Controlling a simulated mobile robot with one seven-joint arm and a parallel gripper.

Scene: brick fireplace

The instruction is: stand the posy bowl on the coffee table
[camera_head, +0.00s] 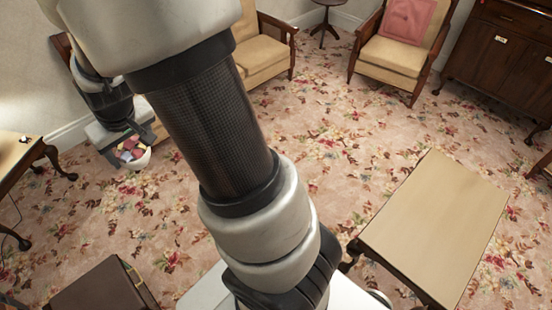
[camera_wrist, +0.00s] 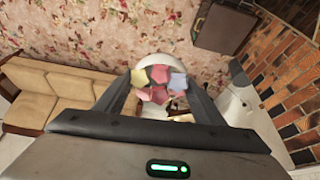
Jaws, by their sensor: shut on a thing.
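The posy bowl (camera_head: 136,162) is a small white bowl filled with pink, red and pale yellow flowers. My gripper (camera_head: 124,146) is at the left in the head view, shut on the bowl and holding it in the air above the carpet. In the wrist view the bowl (camera_wrist: 155,62) and its flowers show between the two fingers (camera_wrist: 154,88). The coffee table (camera_head: 435,225) is at the right in the head view, with a bare, pale wooden top. The bowl is well to the left of it.
A wooden side table (camera_head: 18,150) stands at the left edge. A dark brown box-like piece (camera_head: 105,288) is at the lower left. Armchairs (camera_head: 395,50) and a dark cabinet (camera_head: 505,55) stand at the back. Patterned carpet lies open in the middle.

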